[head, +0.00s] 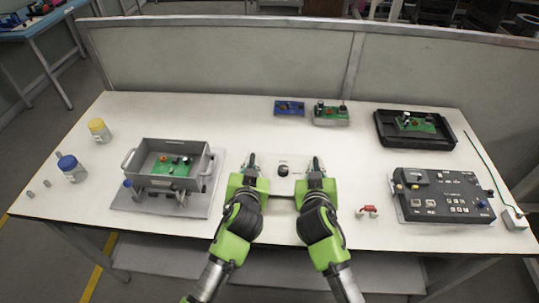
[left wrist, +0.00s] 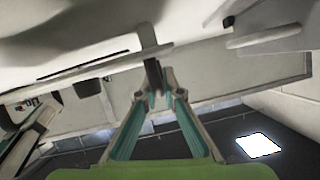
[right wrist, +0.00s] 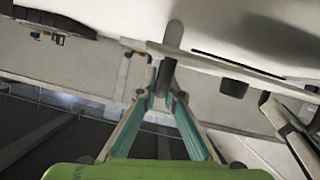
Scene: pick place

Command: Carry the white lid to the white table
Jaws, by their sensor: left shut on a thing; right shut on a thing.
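The white lid (head: 284,186) is between my two grippers in the head view, above or on the front middle of the white table (head: 330,150). A small dark round piece shows on its top. My left gripper (head: 251,160) is shut on the lid's left side, and my right gripper (head: 316,163) is shut on its right side. In the left wrist view the fingertips (left wrist: 156,84) close on a dark post, and the right wrist view shows the same (right wrist: 165,84). I cannot tell whether the lid touches the table.
A grey bin (head: 205,155) with a green board stands at left, near yellow-capped (head: 99,130) and blue-capped (head: 71,168) bottles. At right are a black control box (head: 443,193), a black tray (head: 384,135) and a red-handled part (head: 367,210). Boards (head: 331,115) lie at the back.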

